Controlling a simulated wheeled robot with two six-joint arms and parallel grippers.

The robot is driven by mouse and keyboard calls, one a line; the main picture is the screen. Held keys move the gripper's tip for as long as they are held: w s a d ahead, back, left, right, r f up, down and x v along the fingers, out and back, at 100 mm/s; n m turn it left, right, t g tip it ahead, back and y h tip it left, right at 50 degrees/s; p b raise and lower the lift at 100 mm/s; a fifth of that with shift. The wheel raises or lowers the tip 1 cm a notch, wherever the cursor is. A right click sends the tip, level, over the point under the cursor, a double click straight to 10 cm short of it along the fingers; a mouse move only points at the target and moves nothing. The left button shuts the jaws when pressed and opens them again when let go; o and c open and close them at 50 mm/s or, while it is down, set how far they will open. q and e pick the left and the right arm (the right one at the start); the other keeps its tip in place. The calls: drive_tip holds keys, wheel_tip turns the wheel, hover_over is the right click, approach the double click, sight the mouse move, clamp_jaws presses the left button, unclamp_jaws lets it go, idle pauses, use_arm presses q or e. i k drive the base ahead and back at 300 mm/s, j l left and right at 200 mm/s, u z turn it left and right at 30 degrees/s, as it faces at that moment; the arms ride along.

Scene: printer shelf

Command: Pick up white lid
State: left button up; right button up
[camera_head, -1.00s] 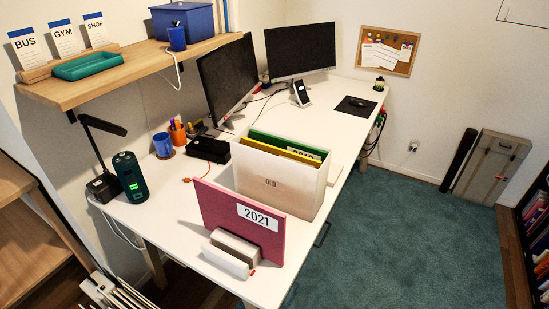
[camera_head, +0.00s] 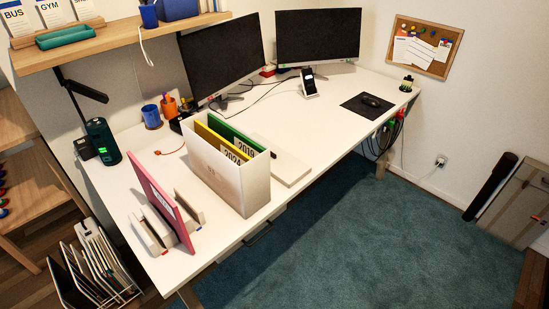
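A flat off-white slab (camera_head: 290,172) lies on the white desk, close to the right side of the white file box (camera_head: 240,191). It looks like the white lid, though I cannot be sure. The box hides part of it. The box stands upright and open at the top, with a green folder (camera_head: 228,135) and a yellow folder (camera_head: 212,142) inside. Neither of my grippers is in view.
A pink folder (camera_head: 160,204) stands in a holder at the desk's (camera_head: 330,118) near left. Two monitors (camera_head: 318,36), a phone stand (camera_head: 308,82) and a mouse mat (camera_head: 367,106) are farther back. A file rack (camera_head: 95,262) stands on the floor at left. The teal carpet (camera_head: 350,235) is clear.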

sight(287, 169)
drive_tip(key=u, duration=0.25)
drive_tip(key=i+l+u, duration=0.15)
drive_tip(key=l+u, duration=0.2)
drive_tip(key=i+l+u, duration=0.15)
drive_tip(key=l+u, duration=0.6)
drive_tip(key=l, duration=0.15)
